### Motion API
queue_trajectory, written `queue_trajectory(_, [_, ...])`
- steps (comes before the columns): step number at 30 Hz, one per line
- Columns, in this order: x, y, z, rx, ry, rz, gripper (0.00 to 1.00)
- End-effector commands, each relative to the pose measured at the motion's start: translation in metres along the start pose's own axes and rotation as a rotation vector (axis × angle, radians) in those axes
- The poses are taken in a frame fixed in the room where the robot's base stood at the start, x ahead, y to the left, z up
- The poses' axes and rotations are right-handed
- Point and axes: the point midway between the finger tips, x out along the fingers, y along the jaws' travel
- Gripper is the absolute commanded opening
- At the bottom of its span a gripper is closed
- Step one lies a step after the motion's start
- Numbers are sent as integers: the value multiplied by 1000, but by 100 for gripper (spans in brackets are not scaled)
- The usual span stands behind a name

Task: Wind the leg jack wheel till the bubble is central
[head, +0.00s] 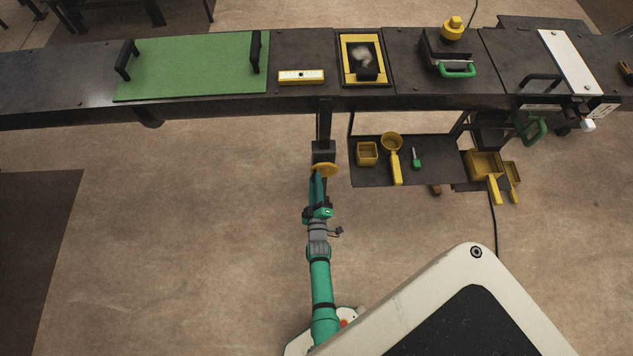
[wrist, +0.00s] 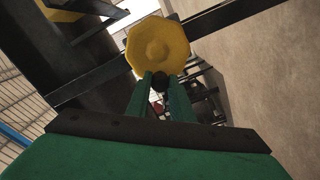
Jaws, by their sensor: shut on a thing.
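The leg jack wheel is a yellow knobbed disc (head: 326,170) on a dark block under the front edge of the bench. It fills the upper middle of the wrist view (wrist: 158,47). My gripper (head: 318,178) is at the wheel, with its green fingers (wrist: 160,82) closed at the wheel's lower rim. The exact grip is small and partly hidden. The yellow level (head: 301,77) lies on the bench above the leg, with a pale window in its middle. Its bubble is too small to place for certain.
A green board (head: 190,70) with black handles lies left of the level. A yellow-framed opening (head: 363,60) is to its right. A low shelf (head: 430,175) with yellow scoops is right of my gripper.

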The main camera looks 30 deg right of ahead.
Motion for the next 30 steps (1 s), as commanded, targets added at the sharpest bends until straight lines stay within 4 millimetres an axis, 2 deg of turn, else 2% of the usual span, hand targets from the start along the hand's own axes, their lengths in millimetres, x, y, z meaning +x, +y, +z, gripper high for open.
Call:
queue_trajectory(19, [-1, -1, 2, -55, -2, 2, 0])
queue_trajectory(20, [-1, -1, 2, -55, -2, 2, 23])
queue_trajectory(22, [-1, -1, 2, -55, -2, 2, 39])
queue_trajectory(30, [-1, -2, 2, -54, -1, 1, 39])
